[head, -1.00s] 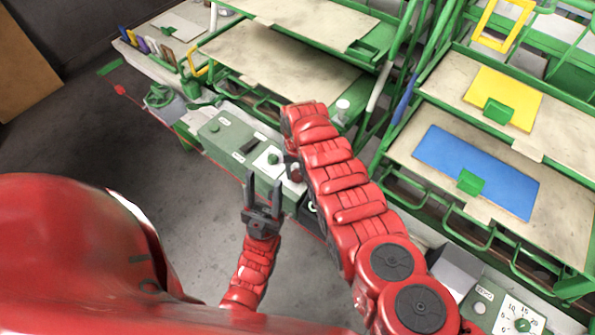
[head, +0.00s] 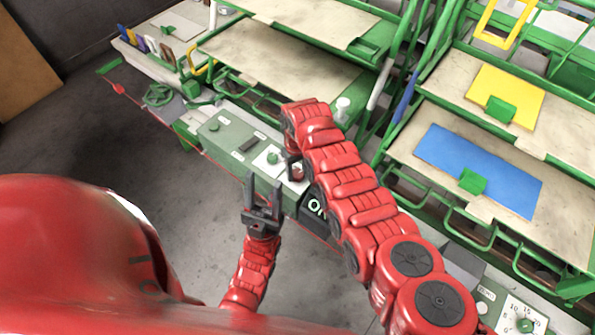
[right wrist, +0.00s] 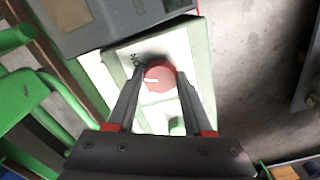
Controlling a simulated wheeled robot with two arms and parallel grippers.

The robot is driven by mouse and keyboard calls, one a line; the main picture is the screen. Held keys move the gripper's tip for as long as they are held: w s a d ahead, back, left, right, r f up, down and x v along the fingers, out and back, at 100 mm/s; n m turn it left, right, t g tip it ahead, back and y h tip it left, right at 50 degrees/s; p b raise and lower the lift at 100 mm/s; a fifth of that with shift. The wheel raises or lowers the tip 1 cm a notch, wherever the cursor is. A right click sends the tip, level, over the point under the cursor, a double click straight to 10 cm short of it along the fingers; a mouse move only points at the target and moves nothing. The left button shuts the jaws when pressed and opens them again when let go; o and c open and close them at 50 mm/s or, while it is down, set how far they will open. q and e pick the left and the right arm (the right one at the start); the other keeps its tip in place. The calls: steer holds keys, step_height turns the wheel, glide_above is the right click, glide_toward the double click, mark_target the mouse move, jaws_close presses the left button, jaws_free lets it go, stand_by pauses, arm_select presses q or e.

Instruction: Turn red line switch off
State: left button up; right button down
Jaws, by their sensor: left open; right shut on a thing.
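The red switch (right wrist: 160,79) is a round knob with a short white line, on a pale plate of a green control box (head: 228,137). In the right wrist view, the fingers of my right gripper (right wrist: 157,72) are closed on either side of it. The white line points to the left there. In the head view my right arm mostly hides the knob and that gripper. My left gripper (head: 263,189) is open and empty, its fingers pointing up in the picture, in front of the box.
A green knob (head: 272,158) sits on the same control box. Green racks with a yellow sheet (head: 490,92) and a blue sheet (head: 450,158) stand behind. Grey floor (head: 140,190) is open at left.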

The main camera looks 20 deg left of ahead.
steer(key=n+b, duration=0.1)
steer(key=n, duration=0.2)
steer(key=shift+f, duration=0.15)
steer(key=n+b, duration=0.2)
steer(key=shift+d+f+n, duration=0.1)
steer(key=shift+n, duration=0.2)
steer(key=n+b, duration=0.5)
steer(key=shift+n+b, duration=1.35)
steer(key=shift+n, duration=0.15)
steer(key=shift+r, duration=0.2)
steer(key=shift+c, duration=1.5)
jaws_free()
